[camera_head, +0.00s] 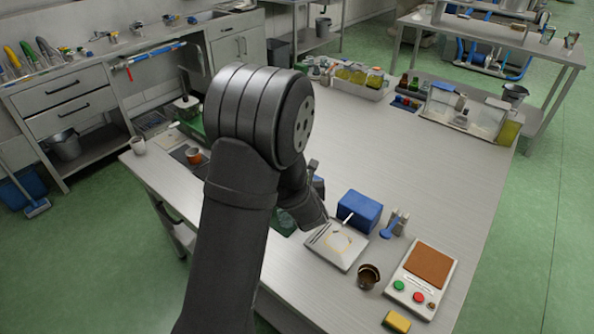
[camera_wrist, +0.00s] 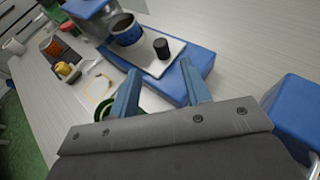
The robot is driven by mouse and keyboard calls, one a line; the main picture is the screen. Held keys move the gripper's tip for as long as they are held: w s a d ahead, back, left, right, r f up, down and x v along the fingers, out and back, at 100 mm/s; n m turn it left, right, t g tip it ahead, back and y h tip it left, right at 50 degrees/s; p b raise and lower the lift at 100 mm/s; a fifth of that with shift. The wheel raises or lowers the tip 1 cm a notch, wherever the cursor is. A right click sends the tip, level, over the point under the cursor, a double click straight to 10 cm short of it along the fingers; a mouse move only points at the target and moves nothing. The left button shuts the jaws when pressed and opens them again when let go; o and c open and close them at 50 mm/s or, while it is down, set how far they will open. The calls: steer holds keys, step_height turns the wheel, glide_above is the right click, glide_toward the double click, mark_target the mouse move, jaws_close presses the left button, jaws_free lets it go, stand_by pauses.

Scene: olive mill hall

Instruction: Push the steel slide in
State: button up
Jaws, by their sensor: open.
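A blue-based device with a light metal slide plate (camera_wrist: 175,50) on top is ahead of my gripper in the wrist view. A short black knob (camera_wrist: 161,48) stands on the plate's near part. A dark-filled cup with a blue band (camera_wrist: 127,30) is behind the knob, under a grey and blue upper part (camera_wrist: 90,8). My gripper (camera_wrist: 160,86) is open and empty, with its two blue fingers apart at the device's near side. Whether they touch it I cannot tell. In the head view my arm hides the fingers and most of the device.
A blue box (camera_head: 360,212) is close to my gripper's right side and shows in the wrist view (camera_wrist: 297,115). A white tray (camera_head: 345,264), a dark cup (camera_head: 368,277) and a button panel (camera_head: 421,278) are to the right. The table's right middle (camera_head: 430,170) is clear.

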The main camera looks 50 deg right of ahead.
steer(key=x, duration=1)
steer(key=shift+w+d+f, duration=0.1)
steer(key=shift+w+d, duration=0.05)
jaws_close()
